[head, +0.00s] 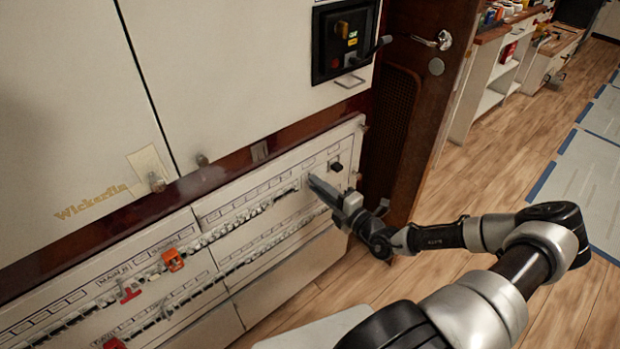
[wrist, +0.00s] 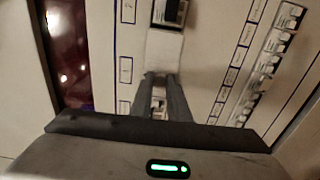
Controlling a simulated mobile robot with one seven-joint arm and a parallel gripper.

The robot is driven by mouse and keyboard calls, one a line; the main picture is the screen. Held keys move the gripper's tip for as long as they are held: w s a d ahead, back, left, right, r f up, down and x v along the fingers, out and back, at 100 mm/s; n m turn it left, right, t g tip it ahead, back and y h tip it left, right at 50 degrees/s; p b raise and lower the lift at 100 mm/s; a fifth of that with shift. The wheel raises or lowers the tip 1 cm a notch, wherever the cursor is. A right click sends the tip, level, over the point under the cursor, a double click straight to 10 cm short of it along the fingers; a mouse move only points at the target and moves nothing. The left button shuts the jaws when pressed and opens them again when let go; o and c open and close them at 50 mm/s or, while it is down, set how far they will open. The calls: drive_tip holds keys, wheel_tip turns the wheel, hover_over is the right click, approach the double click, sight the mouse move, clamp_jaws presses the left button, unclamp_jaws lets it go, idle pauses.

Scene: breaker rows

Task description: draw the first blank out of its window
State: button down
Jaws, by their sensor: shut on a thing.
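My gripper (head: 312,180) is at the right end of the upper breaker row, with its fingers against the cream panel (head: 270,293). In the wrist view my gripper (wrist: 162,76) is shut on a pale, plain block, which I take to be the blank (wrist: 164,50). The blank shows just beyond the fingertips, below a dark square opening or switch (wrist: 170,12). I cannot tell how far the blank stands out of its window. In the head view the fingers hide it.
A row of breakers (wrist: 268,65) runs to the right in the wrist view. Red (head: 130,293) and orange (head: 173,260) clips sit on the rows at left. A black knob (head: 336,166) is near the gripper. A black switch box (head: 345,40) with a handle is above.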

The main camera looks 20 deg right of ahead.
drive_tip(key=shift+s+d, duration=0.1)
drive_tip(key=shift+s, duration=0.1)
drive_tip(key=p+v, duration=0.3)
drive_tip(key=v, duration=0.7)
idle(1.1)
idle(0.5)
